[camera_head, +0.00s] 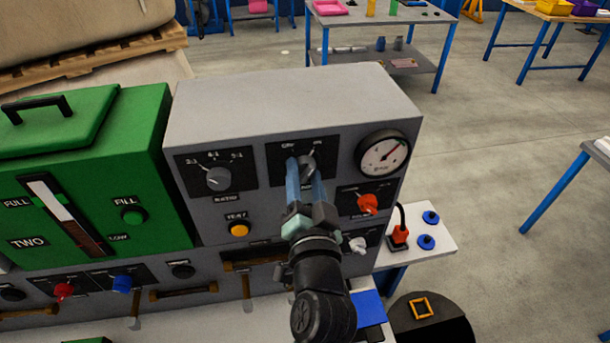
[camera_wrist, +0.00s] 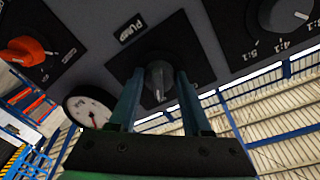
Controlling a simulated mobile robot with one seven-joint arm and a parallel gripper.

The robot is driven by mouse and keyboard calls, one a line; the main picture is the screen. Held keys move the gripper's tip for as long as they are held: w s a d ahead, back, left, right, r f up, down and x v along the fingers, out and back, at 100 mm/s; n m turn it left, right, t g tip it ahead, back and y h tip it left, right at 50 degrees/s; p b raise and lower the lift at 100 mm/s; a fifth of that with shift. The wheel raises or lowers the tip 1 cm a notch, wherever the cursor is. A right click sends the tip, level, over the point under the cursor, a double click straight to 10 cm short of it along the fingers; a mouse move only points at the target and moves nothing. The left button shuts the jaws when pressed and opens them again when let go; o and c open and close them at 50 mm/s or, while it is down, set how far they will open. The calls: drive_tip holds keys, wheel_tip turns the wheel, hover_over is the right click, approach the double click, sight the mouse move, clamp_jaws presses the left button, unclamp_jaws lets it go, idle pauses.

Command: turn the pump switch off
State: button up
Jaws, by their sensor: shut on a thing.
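The pump switch (camera_head: 307,163) is a dark grey knob on a black plate on the front of the grey panel box, with position labels above it on the left and right. In the wrist view, which is upside down, the knob (camera_wrist: 158,80) sits beside the PUMP label, and its pale pointer line faces the picture's bottom, slightly right. My gripper (camera_head: 304,172) reaches the plate from the front. Its two blue fingers (camera_wrist: 158,92) are shut on the knob, one on each side. The fingers partly cover the knob and plate in the head view.
A ratio knob (camera_head: 218,179) is left of the pump plate, with a yellow button (camera_head: 239,229) below. A gauge (camera_head: 383,154) and red knob (camera_head: 367,203) are on the right. A green tank unit (camera_head: 130,180) stands left. The space in front is open.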

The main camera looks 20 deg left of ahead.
clamp_jaws()
drive_tip(key=shift+f, duration=0.1)
drive_tip(key=shift+f+n+b, duration=0.1)
drive_tip(key=shift+n+b, duration=0.2)
drive_tip(key=shift+b, duration=0.35)
drive_tip(key=shift+f+n+b, duration=0.1)
drive_tip(key=shift+n+b, duration=0.2)
drive_tip(key=shift+b, duration=0.2)
drive_tip(key=n+b, duration=0.2)
drive_tip(key=b, duration=0.1)
drive_tip(key=n+b, duration=0.2)
drive_tip(key=b, duration=0.1)
drive_tip(key=shift+w+d+f+y, duration=0.1)
drive_tip(key=shift+f+y, duration=0.1)
drive_tip(key=shift+y, duration=0.1)
drive_tip(key=shift+r+n+y+b, duration=0.15)
drive_tip(key=shift+n+y+b, duration=0.05)
drive_tip(key=shift+n+b, duration=1.9)
drive_tip(key=shift+r+n+y+b, duration=0.1)
drive_tip(key=shift+n+y+b, duration=0.1)
drive_tip(key=shift+n+b, duration=1.85)
drive_tip(key=shift+m+b, duration=0.35)
drive_tip(key=shift+b, duration=0.15)
drive_tip(key=shift+r, duration=0.1)
